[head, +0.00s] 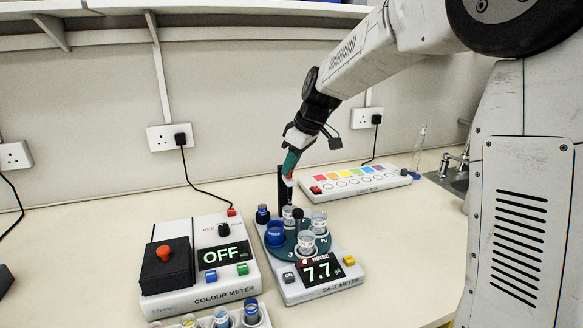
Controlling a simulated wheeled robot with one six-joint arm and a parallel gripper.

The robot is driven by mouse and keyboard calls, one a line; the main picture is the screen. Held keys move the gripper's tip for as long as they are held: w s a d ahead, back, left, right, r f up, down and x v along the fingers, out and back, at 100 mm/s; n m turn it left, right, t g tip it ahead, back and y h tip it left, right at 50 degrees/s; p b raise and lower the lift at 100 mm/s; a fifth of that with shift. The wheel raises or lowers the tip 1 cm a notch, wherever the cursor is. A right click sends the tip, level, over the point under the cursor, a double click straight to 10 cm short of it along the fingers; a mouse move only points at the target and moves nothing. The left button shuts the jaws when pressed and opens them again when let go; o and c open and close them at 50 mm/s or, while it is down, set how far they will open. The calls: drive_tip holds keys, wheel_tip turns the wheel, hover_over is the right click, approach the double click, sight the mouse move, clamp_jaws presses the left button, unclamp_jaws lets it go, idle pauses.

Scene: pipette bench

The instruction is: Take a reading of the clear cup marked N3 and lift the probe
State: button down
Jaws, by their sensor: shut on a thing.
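The salt meter (322,288) stands mid-bench, its display (321,269) lit with 7.7. Its teal turntable (286,252) carries clear cups, one at the front (306,243), one at right (318,222) and one at the back (288,216), plus a blue cup (275,234). I cannot read N3 on any cup; figures 2 and 3 show on the turntable.
A colour meter (199,264) reading OFF stands to the left, with a rack of small cups (233,318) before it. A light box (355,181) with coloured squares lies behind right. A glass cylinder (418,150) and sink tap (455,162) are further right. Bench right of the salt meter is clear.

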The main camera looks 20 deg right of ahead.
drive_tip(key=c, duration=1.5)
unclamp_jaws()
drive_tip(key=shift+r, duration=0.35)
drive_tip(key=shift+f, duration=0.1)
drive_tip(key=v, duration=0.7)
drive_tip(key=shift+s+d+r, duration=0.1)
drive_tip(key=shift+s+r, duration=0.05)
drive_tip(key=shift+r, duration=0.2)
